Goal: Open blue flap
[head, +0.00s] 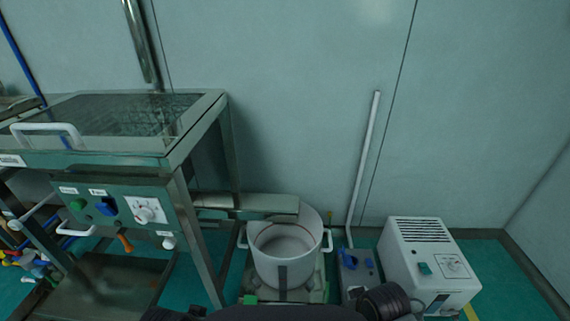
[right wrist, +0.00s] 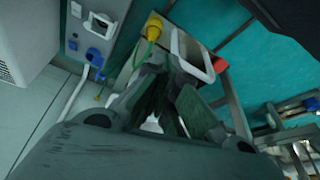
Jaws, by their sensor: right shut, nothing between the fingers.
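A small blue part (head: 370,262) sits on top of a grey socket box (head: 354,282) on the floor, right of the white pot. The right wrist view shows the box (right wrist: 82,22) at upper left with a blue part (right wrist: 96,55) where a white cable meets it. Another blue part (head: 108,206) is on the sieve's control panel. I cannot tell whether either is raised. My right gripper (right wrist: 175,82) is shut and empty, apart from the box, which lies to its upper left in the wrist view. My left gripper is not in view.
The sieve machine (head: 170,160) stands at left, its metal chute reaching over the white pot (head: 277,272). A white appliance (head: 428,262) stands right of the box. A white pipe (head: 364,165) rises along the wall. A yellow plug (right wrist: 153,28) shows beyond my fingers.

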